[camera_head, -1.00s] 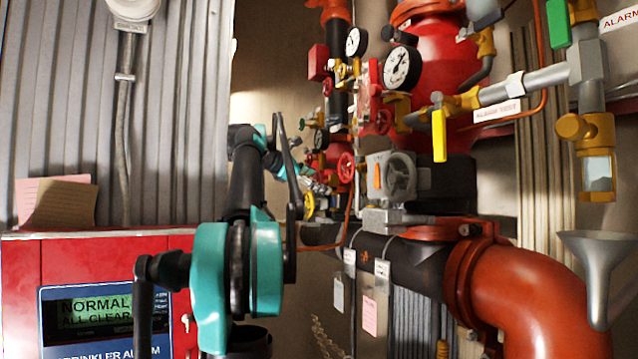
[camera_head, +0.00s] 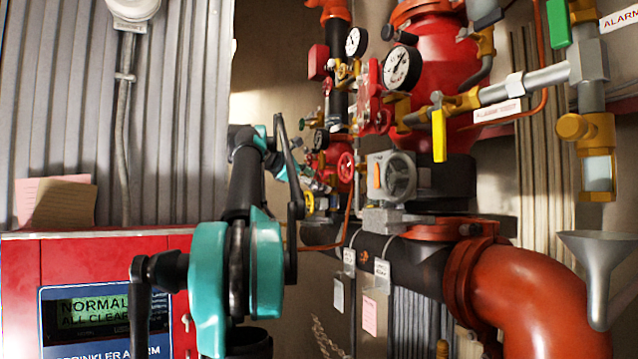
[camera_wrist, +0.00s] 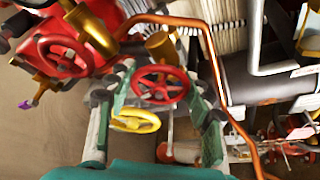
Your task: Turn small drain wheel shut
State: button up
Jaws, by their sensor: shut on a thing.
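In the wrist view a small red spoked wheel (camera_wrist: 160,84) sits between the far ends of my gripper's teal fingers (camera_wrist: 162,92). My gripper appears shut around this wheel's rim; the exact contact is hard to see. A yellow wheel (camera_wrist: 135,121) shows in the gap between the fingers, nearer the palm in the picture. In the head view my gripper (camera_head: 318,184) is small and partly hidden among the valves, with a bit of the yellow wheel (camera_head: 309,202) beside it. I cannot read a label that tells which wheel is the drain.
A larger red wheel (camera_wrist: 66,56) stands left of my fingers in the wrist view. A copper pipe (camera_wrist: 215,75) runs close by the right finger. The black main pipe (camera_head: 405,262) and red alarm panel (camera_head: 90,255) flank my arm in the head view.

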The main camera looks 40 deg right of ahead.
jog(key=m+t+h, duration=0.1)
jog(key=m, duration=0.1)
jog(key=shift+m, duration=0.4)
jog(key=m+t+h, duration=0.1)
jog(key=m, duration=0.2)
jog(key=shift+h, duration=0.3)
jog(key=m+h, duration=0.1)
jog(key=m, duration=0.2)
jog(key=m+h, duration=0.1)
jog(key=m, duration=0.3)
jog(key=shift+h, duration=0.3)
jog(key=m+g+h, duration=0.1)
jog(key=m, duration=0.2)
jog(key=m+g, duration=0.1)
jog(key=m, duration=0.2)
jog(key=shift+h, duration=0.4)
jog(key=m+g, duration=0.2)
jog(key=m, duration=0.2)
jog(key=m+g, duration=0.1)
jog(key=m, duration=0.2)
jog(key=shift+s+m+g+h, duration=0.1)
jog(key=shift+m+g+h, duration=0.2)
jog(key=shift+m+g, duration=0.1)
jog(key=o, duration=1.2)
jog(key=shift+r, duration=0.1)
